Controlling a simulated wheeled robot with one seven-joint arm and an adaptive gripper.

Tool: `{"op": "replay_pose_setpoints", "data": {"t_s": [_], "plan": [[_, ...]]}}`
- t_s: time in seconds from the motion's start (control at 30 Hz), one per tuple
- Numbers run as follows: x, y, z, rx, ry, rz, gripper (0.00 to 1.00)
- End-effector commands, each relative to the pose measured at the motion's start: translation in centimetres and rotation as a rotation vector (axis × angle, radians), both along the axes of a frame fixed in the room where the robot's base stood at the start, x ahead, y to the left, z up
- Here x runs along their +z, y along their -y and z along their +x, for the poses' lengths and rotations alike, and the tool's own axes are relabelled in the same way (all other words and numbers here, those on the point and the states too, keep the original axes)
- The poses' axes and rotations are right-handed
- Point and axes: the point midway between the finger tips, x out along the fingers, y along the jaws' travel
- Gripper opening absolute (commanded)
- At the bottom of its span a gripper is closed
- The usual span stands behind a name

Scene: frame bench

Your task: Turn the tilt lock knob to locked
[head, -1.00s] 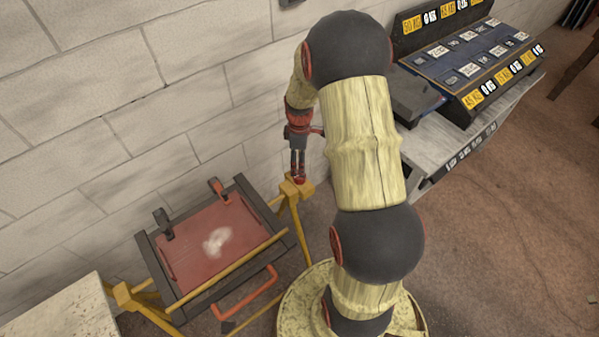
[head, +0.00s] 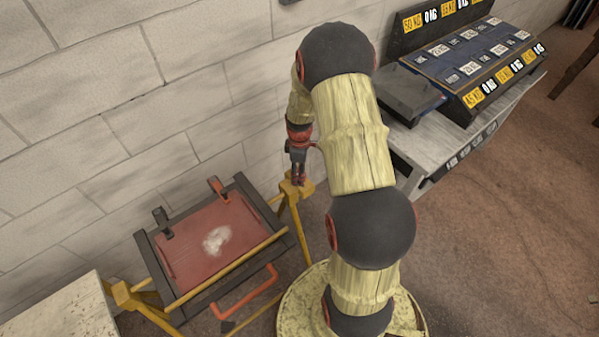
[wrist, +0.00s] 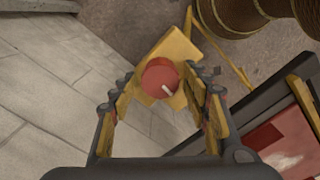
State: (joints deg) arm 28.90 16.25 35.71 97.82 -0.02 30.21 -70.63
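The tilt lock knob (wrist: 161,77) is a round red knob with a white pointer line towards the lower right in the wrist view. It sits on the yellow bracket (wrist: 178,48) at the top of the frame's post. My gripper (wrist: 159,88) is open. In the wrist view its fingers lie left and right of the knob, with a gap on both sides. I cannot tell whether the fingertips reach down to the knob's height. In the head view my gripper (head: 298,178) points down onto the yellow post top (head: 297,189), and the knob is mostly hidden there. No lock markings are readable.
A tilted red panel (head: 205,262) in a dark frame on yellow legs stands left of the post, with an orange handle (head: 247,295) at its front. A block wall (head: 130,110) is close behind. A grey bench (head: 440,140) with labelled trays stands right.

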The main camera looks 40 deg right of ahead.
Motion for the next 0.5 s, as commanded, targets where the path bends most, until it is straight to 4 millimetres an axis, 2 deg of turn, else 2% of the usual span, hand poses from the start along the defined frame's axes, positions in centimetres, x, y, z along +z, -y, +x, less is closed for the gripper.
{"op": "replay_pose_setpoints", "data": {"t_s": [0.5], "plan": [[0.02,0.0,0.0,0.0,0.0,0.0,0.16]]}}
